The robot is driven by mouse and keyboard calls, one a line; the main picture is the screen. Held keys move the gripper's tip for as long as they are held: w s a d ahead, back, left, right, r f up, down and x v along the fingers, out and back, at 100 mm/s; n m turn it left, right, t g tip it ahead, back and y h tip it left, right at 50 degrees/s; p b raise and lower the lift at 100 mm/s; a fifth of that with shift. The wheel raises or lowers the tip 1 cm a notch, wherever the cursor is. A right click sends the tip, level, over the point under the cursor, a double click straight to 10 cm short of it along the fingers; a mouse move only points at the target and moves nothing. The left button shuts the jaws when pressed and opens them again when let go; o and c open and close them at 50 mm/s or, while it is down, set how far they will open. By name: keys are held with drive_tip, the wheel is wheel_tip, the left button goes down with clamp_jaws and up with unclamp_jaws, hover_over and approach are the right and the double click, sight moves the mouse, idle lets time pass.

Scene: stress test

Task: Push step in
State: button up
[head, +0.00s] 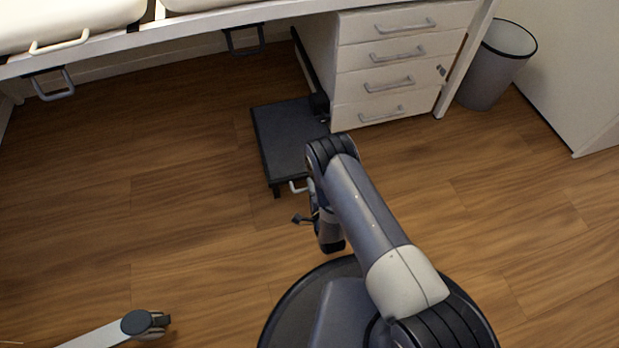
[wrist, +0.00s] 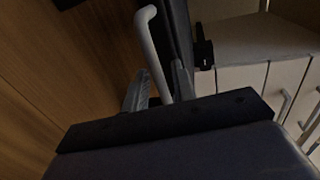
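The step is a low dark grey platform (head: 283,135) on the floor, pulled out beside the drawer unit. A pale bar handle (head: 298,186) is on its near edge. In the wrist view the handle (wrist: 152,45) runs between the two fingers of my gripper (wrist: 160,80). The fingers stand apart on either side of the bar, with a visible gap on the right; contact on the left is unclear. In the head view my arm hides most of my gripper, near the step's front edge. The step's dark edge (wrist: 178,35) shows beside the handle.
A white drawer unit (head: 392,75) stands right behind the step. A grey bin (head: 495,65) is farther right. A bed or bench edge (head: 160,38) runs along the back. Wood floor left of the step is clear; a wheeled leg (head: 137,323) lies at lower left.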

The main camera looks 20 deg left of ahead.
drive_tip(key=shift+w, duration=0.15)
drive_tip(key=shift+c, duration=0.6)
clamp_jaws()
